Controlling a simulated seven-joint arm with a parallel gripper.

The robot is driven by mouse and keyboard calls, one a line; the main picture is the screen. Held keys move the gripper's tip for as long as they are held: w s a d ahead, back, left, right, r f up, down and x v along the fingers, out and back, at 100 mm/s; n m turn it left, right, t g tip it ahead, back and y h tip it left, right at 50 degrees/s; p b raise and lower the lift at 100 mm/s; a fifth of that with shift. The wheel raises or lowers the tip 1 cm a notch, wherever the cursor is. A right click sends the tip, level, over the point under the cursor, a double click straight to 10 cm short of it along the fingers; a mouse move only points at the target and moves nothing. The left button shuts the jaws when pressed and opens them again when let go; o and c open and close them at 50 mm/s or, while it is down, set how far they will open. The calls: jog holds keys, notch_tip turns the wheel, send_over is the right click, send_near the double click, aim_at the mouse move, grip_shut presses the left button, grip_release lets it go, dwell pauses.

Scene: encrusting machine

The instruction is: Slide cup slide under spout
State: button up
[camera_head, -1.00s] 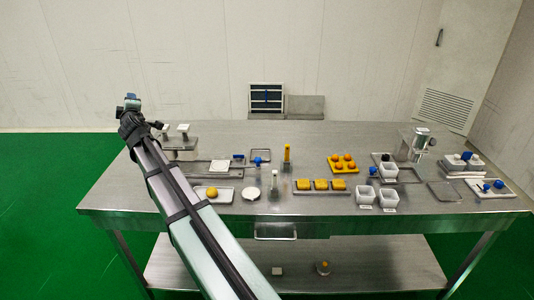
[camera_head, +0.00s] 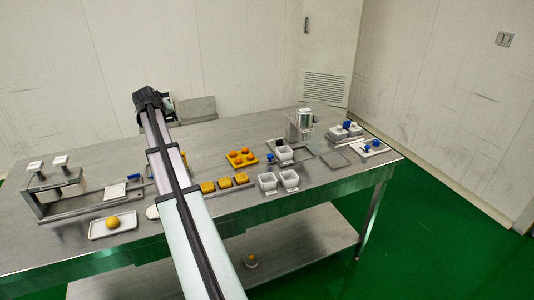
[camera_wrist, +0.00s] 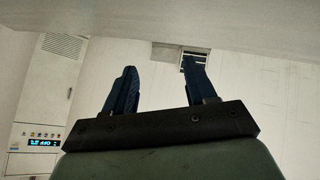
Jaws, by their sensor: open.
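The steel dispenser with a cylindrical hopper (camera_head: 305,118) stands at the right back of the table; its spout is too small to make out. Beside it, to the left and front, a white cup (camera_head: 285,154) with a dark round thing at its rim sits on a flat grey slide track. A small blue knob (camera_head: 270,157) is at the left of this cup. My gripper (camera_wrist: 158,82) shows in the wrist view with two blue fingers apart and nothing between them. It points toward the wall, away from the cup; in the head view its fingers are not clear.
Two white cups (camera_head: 268,182) stand in front of the slide. A yellow tray (camera_head: 241,158) with orange balls and several yellow blocks (camera_head: 226,183) lie left of it. A press-like stand (camera_head: 58,184) is at far left. The back of the table is mostly clear.

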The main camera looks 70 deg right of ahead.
jog(key=s+d+f+m+g+y, duration=0.1)
jog(key=s+d+m+g+y, duration=0.15)
jog(key=s+d, duration=0.45)
jog(key=s+d+f+m+g+y, duration=0.1)
jog(key=s+d+m, duration=0.3)
jog(key=s, duration=0.7)
jog(key=m+y, duration=0.5)
jog(key=m, duration=0.1)
send_over(270, 155)
jog(key=shift+n, duration=0.25)
notch_tip(270, 155, down, 14)
jog(key=shift+a+r, duration=0.1)
jog(key=shift+r, duration=0.15)
jog(key=shift+w, duration=0.1)
grip_shut()
